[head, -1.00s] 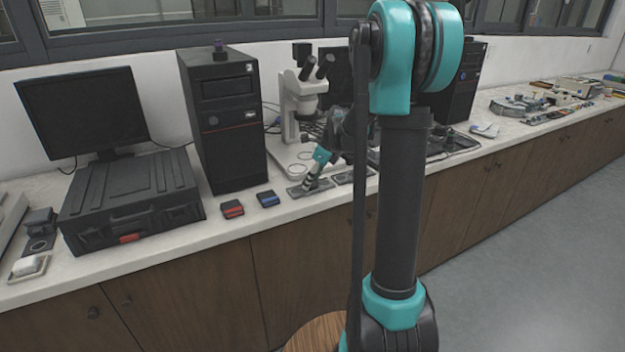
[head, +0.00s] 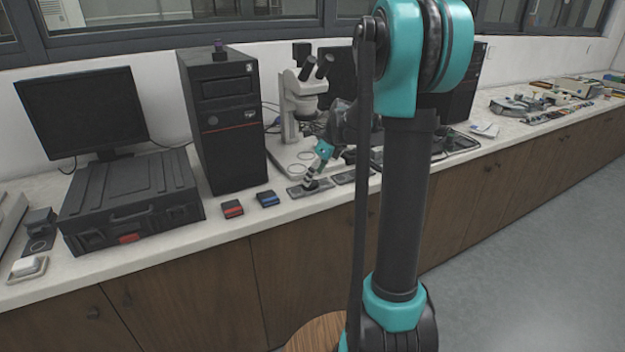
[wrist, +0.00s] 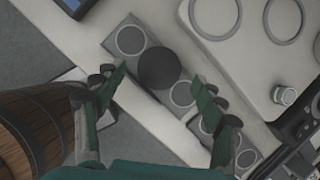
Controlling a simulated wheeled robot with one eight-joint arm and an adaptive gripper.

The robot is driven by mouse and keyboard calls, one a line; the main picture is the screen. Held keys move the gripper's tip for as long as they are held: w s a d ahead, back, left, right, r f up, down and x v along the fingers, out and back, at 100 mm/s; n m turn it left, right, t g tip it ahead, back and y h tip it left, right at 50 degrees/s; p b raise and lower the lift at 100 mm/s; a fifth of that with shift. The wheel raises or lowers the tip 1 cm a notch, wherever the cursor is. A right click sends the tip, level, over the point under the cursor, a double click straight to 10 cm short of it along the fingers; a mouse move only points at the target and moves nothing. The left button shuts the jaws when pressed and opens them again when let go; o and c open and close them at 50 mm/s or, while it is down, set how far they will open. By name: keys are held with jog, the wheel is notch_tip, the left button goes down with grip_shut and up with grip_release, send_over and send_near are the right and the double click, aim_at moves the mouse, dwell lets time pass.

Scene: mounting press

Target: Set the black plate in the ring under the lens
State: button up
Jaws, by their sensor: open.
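The black plate (wrist: 158,67) is a dark round disc on a grey holder strip (wrist: 130,40) with ringed spots, in the wrist view. My gripper (wrist: 157,82) is open, with one finger on each side of the plate and a gap to both. In the head view my gripper (head: 311,184) is low over the holder strip (head: 296,192) at the counter's front, and the plate is too small to tell there. The white microscope (head: 289,106) stands behind it. Its pale base (wrist: 265,55) bears several rings, including a large ring (wrist: 215,14) at its left end.
A small metal cylinder (wrist: 284,95) stands on the base. A red box (head: 232,209) and a blue box (head: 268,198) lie left of the strip. A black computer tower (head: 222,120) stands left of the microscope. My arm hides some of the counter to the right.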

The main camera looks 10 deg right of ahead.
jog(key=v, duration=0.9)
jog(key=s+f+n+h, duration=0.1)
jog(key=s+f+n, duration=0.4)
jog(key=s+n, duration=0.3)
jog(key=s+f+n+t+h, duration=0.1)
jog(key=s+f+n, duration=0.5)
jog(key=s+n, duration=0.3)
jog(key=s+f+n+h, duration=0.1)
jog(key=s+f+n, duration=0.5)
jog(key=s+n, duration=0.2)
jog(key=s, duration=0.2)
jog(key=shift+s+n+h, duration=0.3)
jog(key=shift+o, duration=0.5)
jog(key=shift+w+a, duration=0.1)
